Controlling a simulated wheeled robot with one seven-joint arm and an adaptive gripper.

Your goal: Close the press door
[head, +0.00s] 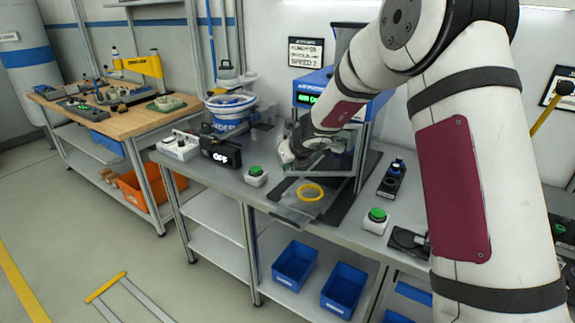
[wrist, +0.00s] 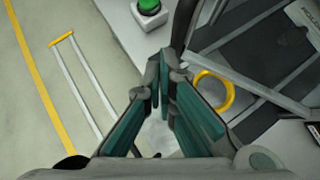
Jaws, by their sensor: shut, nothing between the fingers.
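The press (head: 314,84) has a blue top with a lit green display and stands against the wall at the back of the bench. My arm covers much of its front. A grey-framed, see-through panel, seemingly the press door (head: 292,213), shows low at the front of the press; how far it is open is hard to tell. A yellow ring (head: 310,193) appears at this panel. My gripper (head: 287,158) is shut and empty, in front of the press, left of the ring.
A green button box (head: 255,175) stands left of the panel, and another green button (head: 376,216) stands right of it. A black OFF box (head: 220,152) and a blue bowl feeder (head: 230,108) are further left. Blue bins (head: 295,264) sit on the lower shelf.

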